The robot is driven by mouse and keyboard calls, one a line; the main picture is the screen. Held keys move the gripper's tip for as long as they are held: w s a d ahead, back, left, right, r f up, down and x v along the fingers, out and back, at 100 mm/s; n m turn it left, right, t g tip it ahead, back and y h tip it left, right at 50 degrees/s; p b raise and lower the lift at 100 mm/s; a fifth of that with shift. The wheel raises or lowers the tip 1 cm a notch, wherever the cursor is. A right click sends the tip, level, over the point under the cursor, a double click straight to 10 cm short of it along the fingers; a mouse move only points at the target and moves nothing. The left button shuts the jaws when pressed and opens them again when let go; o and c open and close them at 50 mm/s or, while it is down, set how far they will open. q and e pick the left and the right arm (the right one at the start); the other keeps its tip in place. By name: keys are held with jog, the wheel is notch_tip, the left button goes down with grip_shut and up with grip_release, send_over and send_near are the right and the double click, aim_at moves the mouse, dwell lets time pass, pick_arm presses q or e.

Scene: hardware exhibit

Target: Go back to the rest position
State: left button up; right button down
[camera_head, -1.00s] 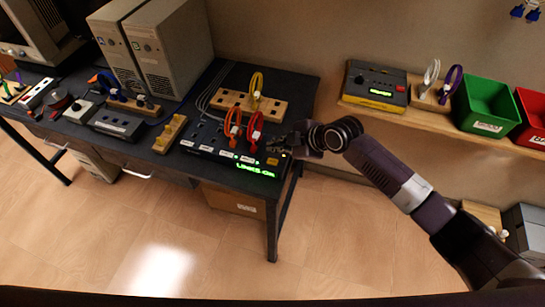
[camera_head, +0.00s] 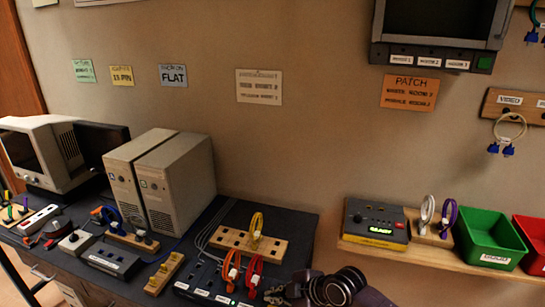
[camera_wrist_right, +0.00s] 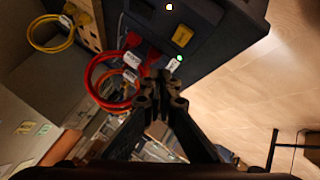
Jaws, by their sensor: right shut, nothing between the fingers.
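My right gripper (camera_head: 274,294) is low in the head view, at the front right of the desk, close to the red cable. In the right wrist view its fingertips (camera_wrist_right: 160,84) are together with nothing between them. The dark switch panel (camera_head: 205,285) with white labels is partly cut off by the bottom edge. A red cable (camera_head: 253,276) and an orange cable (camera_head: 231,268) stand at it; the red cable loop (camera_wrist_right: 96,78) also shows left of the fingers in the wrist view. My left gripper is not in view.
A wooden block with a yellow cable (camera_head: 256,227) stands behind the panel, near two beige computer towers (camera_head: 180,180). On the right, a wooden shelf (camera_head: 400,251) holds a grey-yellow device (camera_head: 376,224), a green bin (camera_head: 488,240) and a red bin (camera_head: 532,235). Open floor (camera_wrist_right: 265,85) shows in the wrist view.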

jog(key=s+d+f+m+h, duration=0.1)
jog(key=s+f+m, duration=0.15)
jog(key=s, duration=0.55)
jog(key=s+f+m, duration=0.1)
jog(key=s+m, duration=0.3)
jog(key=s, duration=0.3)
jog(key=s+d+m+g+h, duration=0.2)
jog(key=s+d+m+h, duration=0.4)
jog(key=s+d+m, duration=0.9)
jog(key=s+d+f+n+g+b, duration=0.1)
jog(key=s+d+f+n+b, duration=0.1)
jog(key=f, duration=1.3)
jog(key=s+d+f+n+b, duration=0.2)
jog(key=f, duration=1.2)
jog(key=s+d+f+g+b, duration=0.1)
jog(key=s+d+f+b, duration=0.1)
jog(key=s+f, duration=1.5)
notch_tip(320, 180, down, 3)
jog(key=shift+s+d+r+b, duration=0.2)
jog(key=shift+d+b, duration=0.15)
jog(key=shift+d, duration=0.3)
jog(key=shift+n, duration=0.25)
